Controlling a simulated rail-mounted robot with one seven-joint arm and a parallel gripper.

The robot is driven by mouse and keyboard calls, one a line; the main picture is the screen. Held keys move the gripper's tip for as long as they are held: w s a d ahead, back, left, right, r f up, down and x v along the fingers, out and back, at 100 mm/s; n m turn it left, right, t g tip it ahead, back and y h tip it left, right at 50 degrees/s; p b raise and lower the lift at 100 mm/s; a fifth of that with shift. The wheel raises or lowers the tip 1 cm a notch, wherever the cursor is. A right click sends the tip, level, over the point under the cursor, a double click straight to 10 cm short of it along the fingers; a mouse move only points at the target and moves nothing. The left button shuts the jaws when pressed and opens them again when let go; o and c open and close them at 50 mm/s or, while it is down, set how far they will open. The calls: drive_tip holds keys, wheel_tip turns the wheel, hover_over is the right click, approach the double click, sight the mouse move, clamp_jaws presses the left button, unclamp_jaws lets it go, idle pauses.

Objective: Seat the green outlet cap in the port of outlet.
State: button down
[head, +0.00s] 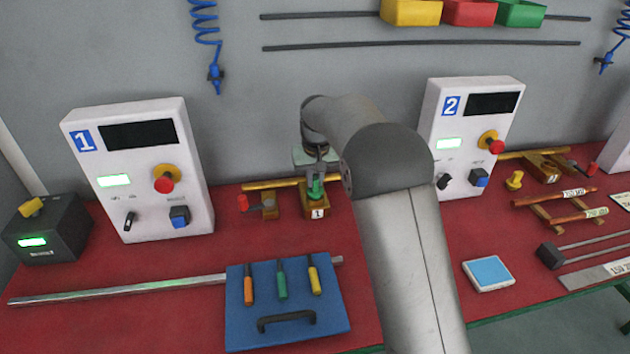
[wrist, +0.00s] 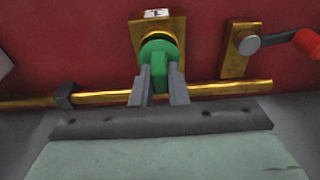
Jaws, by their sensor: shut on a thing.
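The green outlet cap (wrist: 158,52) is between the two fingers of my gripper (wrist: 160,84) in the wrist view, and the fingers are shut on its grip. The cap's round face lies over the dark port in the brass outlet block (wrist: 175,25); I cannot tell whether it sits fully in the port. In the head view my gripper (head: 317,180) points down at the outlet block (head: 317,211), which bears a label "1". A bit of the green cap (head: 316,188) shows there, partly hidden by the fingers.
A brass pipe (wrist: 220,89) runs beside the block. A brass valve with a red handle (wrist: 307,43) stands close to the right in the wrist view. Panel 1 (head: 150,205) and panel 2 (head: 465,120) flank the arm. A blue tool board (head: 335,320) lies in front.

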drive_tip(key=shift+f, duration=0.55)
drive_tip(key=shift+f, duration=0.15)
drive_tip(key=c, duration=1.4)
unclamp_jaws()
